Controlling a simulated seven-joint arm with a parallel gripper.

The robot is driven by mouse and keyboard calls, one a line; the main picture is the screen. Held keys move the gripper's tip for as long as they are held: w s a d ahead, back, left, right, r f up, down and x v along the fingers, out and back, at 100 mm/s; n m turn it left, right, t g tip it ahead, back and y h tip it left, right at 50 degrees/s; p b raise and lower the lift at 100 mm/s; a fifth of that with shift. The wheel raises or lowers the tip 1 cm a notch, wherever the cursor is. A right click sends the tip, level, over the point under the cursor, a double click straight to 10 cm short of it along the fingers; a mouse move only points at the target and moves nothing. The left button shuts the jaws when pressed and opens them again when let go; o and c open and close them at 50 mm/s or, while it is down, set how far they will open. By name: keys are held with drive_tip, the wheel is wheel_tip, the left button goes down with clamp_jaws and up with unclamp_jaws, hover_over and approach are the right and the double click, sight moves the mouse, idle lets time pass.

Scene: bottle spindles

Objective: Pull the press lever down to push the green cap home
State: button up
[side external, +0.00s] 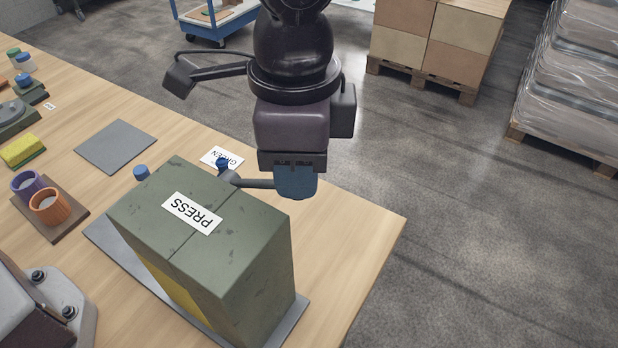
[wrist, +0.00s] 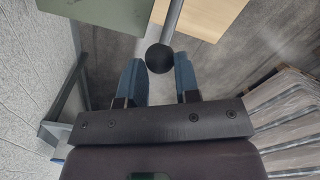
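The press (side external: 235,255) is a green block with a PRESS label, standing on a grey plate at the table's edge. Its lever (side external: 250,183) is a grey rod running roughly level to the right from a pivot behind the press. My gripper (side external: 295,182) is at the lever's outer end. The nearer finger hides the knob in the side view. I cannot make out a green cap in the press.
A GREEN label (side external: 221,158) and a blue cap (side external: 141,172) lie behind the press. A grey mat (side external: 115,146), a yellow sponge (side external: 22,150) and purple and orange cups (side external: 48,206) are to the left. Right of the lever is open space beyond the table edge.

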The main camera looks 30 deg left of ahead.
drive_tip(key=shift+a+f, duration=0.1)
drive_tip(key=shift+f, duration=1)
